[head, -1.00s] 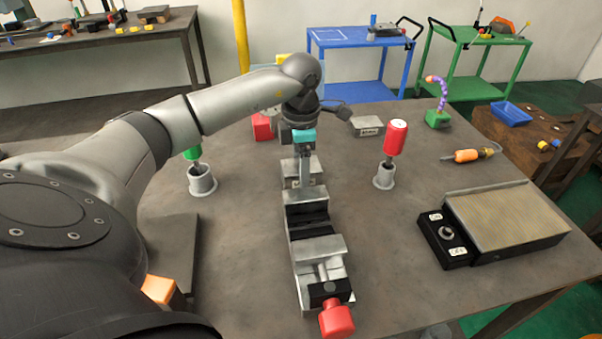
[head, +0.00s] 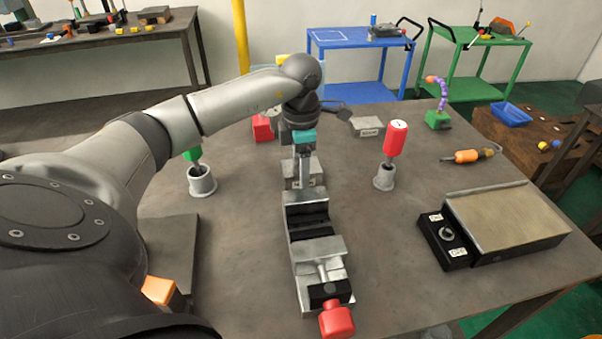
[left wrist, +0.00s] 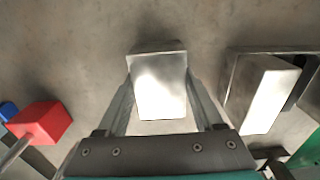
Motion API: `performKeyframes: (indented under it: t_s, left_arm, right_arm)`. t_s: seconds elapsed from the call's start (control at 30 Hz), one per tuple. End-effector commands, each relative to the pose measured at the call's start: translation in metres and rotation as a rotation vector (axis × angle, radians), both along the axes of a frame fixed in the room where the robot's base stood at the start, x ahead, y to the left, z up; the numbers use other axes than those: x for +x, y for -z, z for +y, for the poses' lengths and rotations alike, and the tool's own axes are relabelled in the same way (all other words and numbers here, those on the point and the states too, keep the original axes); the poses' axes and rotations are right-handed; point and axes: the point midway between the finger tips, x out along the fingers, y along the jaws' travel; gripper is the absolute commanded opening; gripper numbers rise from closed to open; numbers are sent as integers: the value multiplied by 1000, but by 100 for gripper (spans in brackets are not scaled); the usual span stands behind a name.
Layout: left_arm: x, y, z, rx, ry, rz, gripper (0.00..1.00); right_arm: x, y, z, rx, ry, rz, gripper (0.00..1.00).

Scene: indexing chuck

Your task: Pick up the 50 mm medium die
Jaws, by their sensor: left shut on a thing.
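A plain metal block, taken to be the 50 mm medium die (head: 319,172), stands on the table just behind the steel vise (head: 308,225). In the left wrist view the die (left wrist: 160,90) lies between the two fingers, with a finger against each side. My left gripper (head: 303,182) points down and is shut on it. The die's lower edge is at or close to the table; I cannot tell whether there is a gap. No size mark is readable on it. My right gripper is not in view.
The vise with its red handle (head: 337,320) is close in front. A red block (head: 263,127) is behind left. Metal holders carry a green-handled tool (head: 192,154) and a red-handled tool (head: 395,137). A flat plate fixture (head: 505,217) lies right. Table between is mostly clear.

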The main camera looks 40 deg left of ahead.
Motion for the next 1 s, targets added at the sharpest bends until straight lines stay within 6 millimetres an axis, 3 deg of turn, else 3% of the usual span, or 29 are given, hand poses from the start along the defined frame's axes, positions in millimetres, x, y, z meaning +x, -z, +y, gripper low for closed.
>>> performKeyframes:
  t_s: [0.27,0.47,0.7,1.0]
  left_arm:
    - [1,-8,0,-1,-1,-6,0]
    - [2,-30,0,1,-1,-9,0]
    - [2,-79,1,-1,-1,-11,0]
    - [2,-146,0,-1,-1,-9,0]
  right_arm:
    - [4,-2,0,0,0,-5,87]
    - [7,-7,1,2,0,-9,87]
    - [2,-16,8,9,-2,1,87]
    - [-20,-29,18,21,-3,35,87]
